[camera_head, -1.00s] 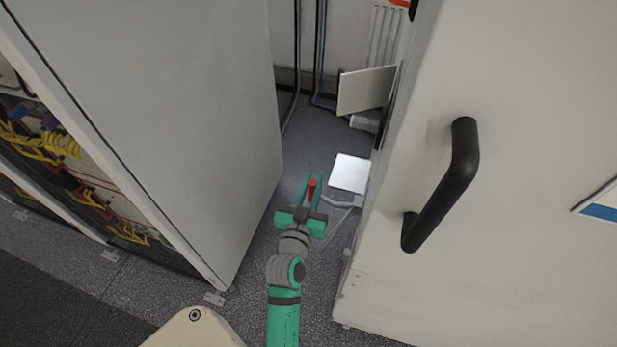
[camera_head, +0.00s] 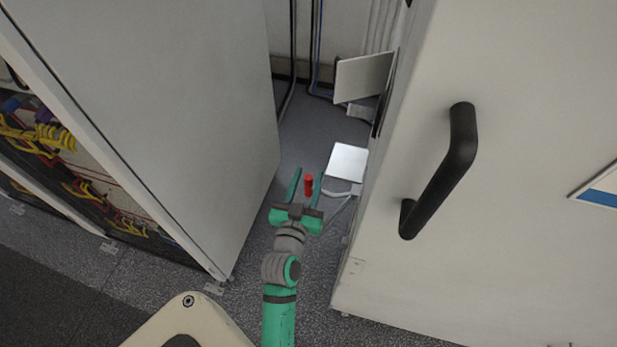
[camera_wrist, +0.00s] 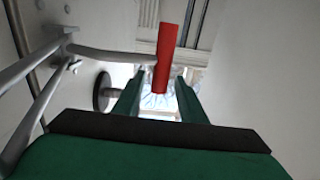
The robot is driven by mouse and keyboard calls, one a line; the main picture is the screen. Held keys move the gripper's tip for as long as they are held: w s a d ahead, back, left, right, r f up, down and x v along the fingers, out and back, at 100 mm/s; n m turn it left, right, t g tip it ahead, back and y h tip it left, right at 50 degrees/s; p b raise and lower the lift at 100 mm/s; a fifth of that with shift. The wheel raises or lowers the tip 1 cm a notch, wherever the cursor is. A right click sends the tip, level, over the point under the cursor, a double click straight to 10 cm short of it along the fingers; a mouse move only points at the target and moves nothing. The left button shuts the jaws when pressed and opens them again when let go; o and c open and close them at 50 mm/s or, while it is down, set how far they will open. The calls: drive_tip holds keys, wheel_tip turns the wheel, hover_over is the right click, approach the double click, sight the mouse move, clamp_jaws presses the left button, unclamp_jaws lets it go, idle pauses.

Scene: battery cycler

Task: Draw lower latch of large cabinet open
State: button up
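The lower latch shows as a red grip (camera_head: 308,185) on a grey bar (camera_head: 340,188), low in the gap beside the right-hand white cabinet (camera_head: 520,120). In the wrist view the red grip (camera_wrist: 166,55) stands near upright and the grey bar (camera_wrist: 110,54) runs left from it to metal rods. My gripper (camera_head: 307,173) is open, with green fingers that appear either side of the red grip. In the wrist view the grip lies between the fingertips (camera_wrist: 160,78) in the picture. I see no finger closed on it, and cannot tell how deep it sits between them.
A grey cabinet side (camera_head: 180,110) stands close on the left, with coloured cables (camera_head: 35,135) beyond its edge. A large black handle (camera_head: 440,175) sticks out from the right-hand cabinet. A tilted white plate (camera_head: 362,78) and a bright white panel (camera_head: 347,162) project into the narrow gap.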

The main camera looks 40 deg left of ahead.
idle(0.3)
drive_tip(key=v, duration=1)
drive_tip(key=shift+s+d, duration=0.15)
drive_tip(key=shift+s, duration=0.2)
drive_tip(key=shift+w, duration=0.1)
